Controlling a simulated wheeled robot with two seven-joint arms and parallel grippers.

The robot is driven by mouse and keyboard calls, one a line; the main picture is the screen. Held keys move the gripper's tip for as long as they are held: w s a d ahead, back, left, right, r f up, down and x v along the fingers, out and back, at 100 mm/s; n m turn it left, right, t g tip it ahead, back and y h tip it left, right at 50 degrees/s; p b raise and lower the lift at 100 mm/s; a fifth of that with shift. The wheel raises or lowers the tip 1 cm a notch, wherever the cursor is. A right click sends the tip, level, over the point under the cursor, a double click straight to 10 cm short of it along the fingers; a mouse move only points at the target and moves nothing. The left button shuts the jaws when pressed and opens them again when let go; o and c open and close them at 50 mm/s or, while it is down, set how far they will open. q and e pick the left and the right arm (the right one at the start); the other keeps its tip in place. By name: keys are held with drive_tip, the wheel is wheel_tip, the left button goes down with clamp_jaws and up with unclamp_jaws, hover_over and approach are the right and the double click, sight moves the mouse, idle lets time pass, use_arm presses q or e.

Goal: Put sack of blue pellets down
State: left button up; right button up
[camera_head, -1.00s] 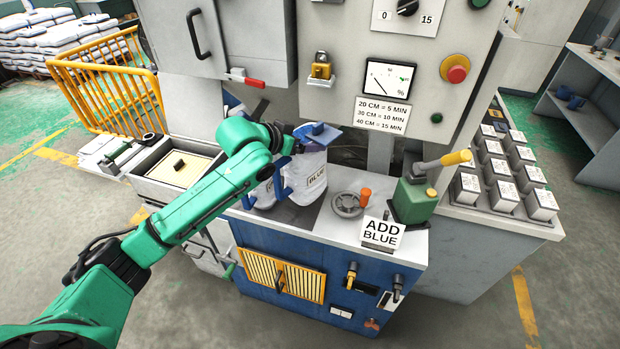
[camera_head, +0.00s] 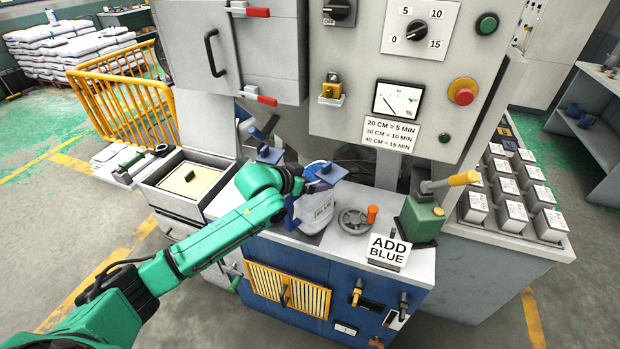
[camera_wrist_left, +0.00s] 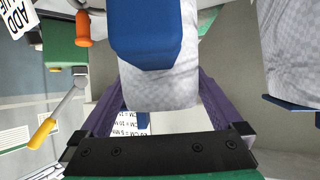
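My left gripper (camera_head: 308,196) is around the sack from the left. In the left wrist view the sack (camera_wrist_left: 160,85) is between the two purple fingers (camera_wrist_left: 161,90), which appear to press its sides. A second pale sack (camera_wrist_left: 288,50) shows at the right there. My right gripper is not in view.
A handwheel (camera_head: 352,221), an orange knob (camera_head: 373,213), an ADD BLUE sign (camera_head: 388,251) and a green lever box (camera_head: 420,220) stand right of the sack. An open tray (camera_head: 190,182) is to the left. The machine panel (camera_head: 420,75) rises behind.

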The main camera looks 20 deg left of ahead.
use_arm(q)
wheel_tip(320, 180, up, 5)
drive_tip(key=b, duration=0.2)
hover_over(287, 200)
drive_tip(key=shift+r, duration=0.15)
drive_tip(key=shift+s+r, duration=0.2)
drive_tip(key=shift+r, duration=0.15)
